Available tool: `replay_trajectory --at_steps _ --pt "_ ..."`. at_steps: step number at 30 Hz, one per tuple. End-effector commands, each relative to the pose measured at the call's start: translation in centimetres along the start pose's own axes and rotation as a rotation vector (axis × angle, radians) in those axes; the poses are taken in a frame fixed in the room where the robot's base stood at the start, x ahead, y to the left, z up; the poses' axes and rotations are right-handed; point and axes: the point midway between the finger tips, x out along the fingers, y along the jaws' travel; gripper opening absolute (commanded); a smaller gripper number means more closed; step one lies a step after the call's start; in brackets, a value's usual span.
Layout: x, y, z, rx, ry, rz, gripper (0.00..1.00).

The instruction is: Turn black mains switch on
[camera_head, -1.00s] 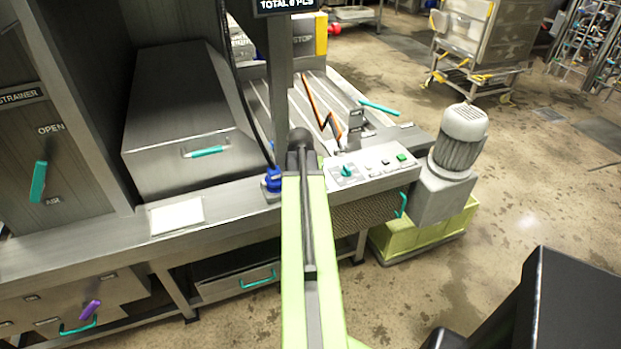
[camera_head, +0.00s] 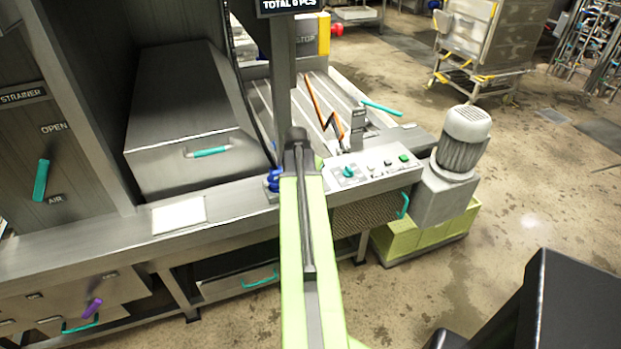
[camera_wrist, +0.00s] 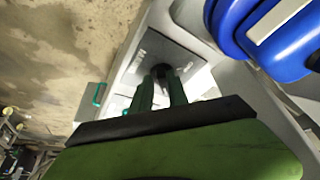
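In the head view my arm hides the gripper and the black knob.
A blue part (camera_wrist: 285,35) is close to the right of the fingers. A control panel (camera_head: 374,178) with a teal knob (camera_head: 347,171) and a green button (camera_head: 404,157) lies right of my arm. A grey motor (camera_head: 463,140) stands beyond it. Open floor is at right.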

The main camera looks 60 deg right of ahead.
Motion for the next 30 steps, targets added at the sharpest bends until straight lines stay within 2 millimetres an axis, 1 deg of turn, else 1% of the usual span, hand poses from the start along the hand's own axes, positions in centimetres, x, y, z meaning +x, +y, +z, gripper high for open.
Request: replay_trajectory --at_steps 1,3,12,14,17,20,23,30 --pt "0.0 0.0 0.0 0.0 0.0 -0.001 0.27" --pt "0.0 -0.1 0.0 -0.001 -0.001 -0.002 0.35" --pt "-0.1 -0.2 0.1 -0.002 -0.002 -0.004 0.35" --pt "-0.4 -0.2 0.1 -0.002 -0.002 -0.004 0.35" --pt "-1.4 -0.2 0.0 -0.002 -0.002 -0.005 0.35" --pt "-3.1 -0.1 -0.1 -0.003 -0.002 -0.005 0.35" --pt "-5.3 -0.1 -0.2 -0.003 -0.002 -0.005 0.35" --pt "-11.4 0.0 -0.2 -0.003 -0.001 -0.004 0.35"
